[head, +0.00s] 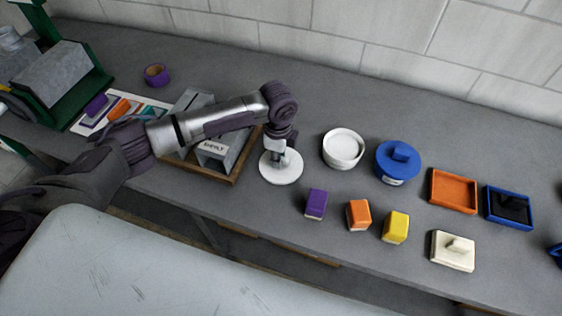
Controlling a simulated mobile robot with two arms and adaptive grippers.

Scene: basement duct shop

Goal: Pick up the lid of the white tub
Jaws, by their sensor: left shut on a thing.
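The white tub (343,149) stands on the grey bench, with its round top uncovered. The round white lid (281,171) is to the left of the tub, apart from it. My left gripper (281,157) points down over the lid's middle and is shut on the lid; its fingertips hide the grip point. I cannot tell whether the lid touches the bench or is held just above it. My right gripper does not show.
A blue lidded tub (399,162) stands right of the white tub. Purple (316,204), orange (358,214) and yellow (396,227) blocks line the front. An orange tray (453,191), a blue tray (508,207) and a cream lidded box (453,251) are further right. A wooden tray (232,178) is left.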

